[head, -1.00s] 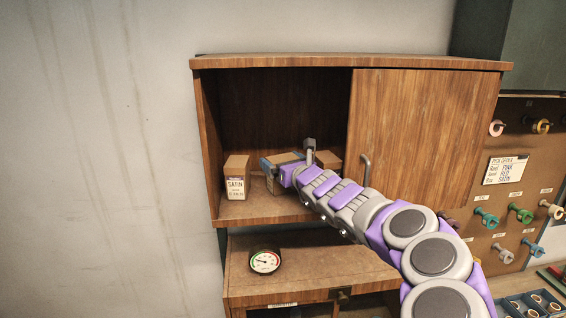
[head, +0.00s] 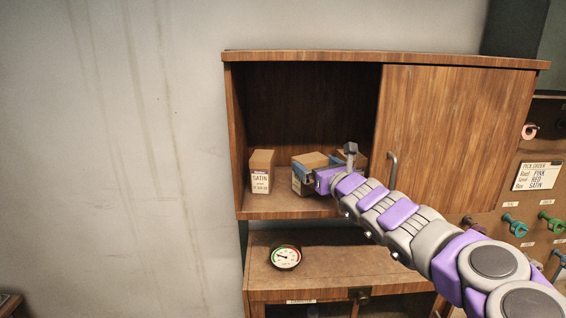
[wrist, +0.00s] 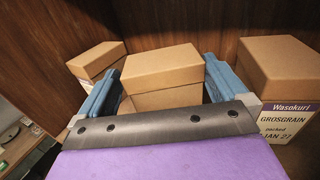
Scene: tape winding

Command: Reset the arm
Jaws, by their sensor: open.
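My gripper (head: 308,180) reaches into the open left side of the wooden cabinet. It is open, and its two blue fingers (wrist: 158,82) show apart in the wrist view. The middle cardboard box (head: 305,168) stands on the shelf just ahead of it, and appears between the fingers in the wrist view (wrist: 162,68). The fingers do not visibly grip it. Left of it stands the box labelled SATIN (head: 261,172). On the right, the GROSGRAIN box (wrist: 285,75) is mostly hidden by my arm in the head view.
The cabinet's sliding door (head: 455,135) with its handle (head: 392,170) closes the right half, close beside my arm. A round gauge (head: 285,257) sits on the lower ledge. A pick-order card (head: 537,176) and spool pegs are at right.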

